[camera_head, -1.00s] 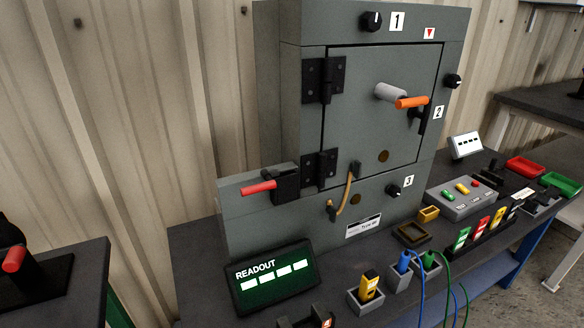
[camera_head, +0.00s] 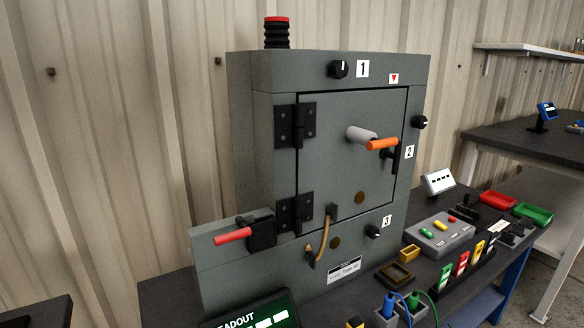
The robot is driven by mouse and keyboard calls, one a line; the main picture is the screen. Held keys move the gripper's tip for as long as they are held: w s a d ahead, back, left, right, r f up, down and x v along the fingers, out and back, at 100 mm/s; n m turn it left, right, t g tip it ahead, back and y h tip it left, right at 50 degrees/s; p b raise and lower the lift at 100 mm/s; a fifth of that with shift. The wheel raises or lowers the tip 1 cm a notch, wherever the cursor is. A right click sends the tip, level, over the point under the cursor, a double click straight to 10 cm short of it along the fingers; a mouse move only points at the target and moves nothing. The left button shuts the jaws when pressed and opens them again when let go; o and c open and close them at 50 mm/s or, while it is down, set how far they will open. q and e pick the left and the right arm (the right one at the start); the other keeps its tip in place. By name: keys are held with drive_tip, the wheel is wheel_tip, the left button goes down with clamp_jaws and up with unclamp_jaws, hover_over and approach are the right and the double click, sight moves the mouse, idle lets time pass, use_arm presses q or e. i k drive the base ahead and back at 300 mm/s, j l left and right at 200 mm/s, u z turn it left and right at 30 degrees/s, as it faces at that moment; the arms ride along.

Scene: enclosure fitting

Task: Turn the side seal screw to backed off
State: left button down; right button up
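The grey enclosure (camera_head: 262,150) stands on the dark bench, with its door (camera_head: 330,160) flush in its frame. A black knob (camera_head: 420,122) sticks out at the enclosure's right side, above label 2 (camera_head: 408,152); it looks like the side seal screw. Its pointer is too small to read. A similar knob (camera_head: 338,69) sits at the top beside label 1, and another knob (camera_head: 373,232) below the door near label 3. An orange-gripped handle (camera_head: 382,144) is on the door. Neither of my grippers is in view.
A red lever (camera_head: 233,235) projects at the left of the enclosure. The readout (camera_head: 255,312), button box (camera_head: 440,233), coloured tags (camera_head: 463,263), small sockets with cables and red and green trays (camera_head: 533,214) crowd the bench. A black stack with a red top (camera_head: 277,32) stands on the enclosure.

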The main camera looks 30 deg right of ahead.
sight(421, 122)
drive_tip(key=k+z, duration=0.15)
drive_tip(key=z, duration=0.3)
drive_tip(key=k+z, duration=0.2)
drive_tip(key=z, duration=0.25)
drive_tip(key=k+l+z, duration=0.15)
drive_tip(key=z, duration=0.3)
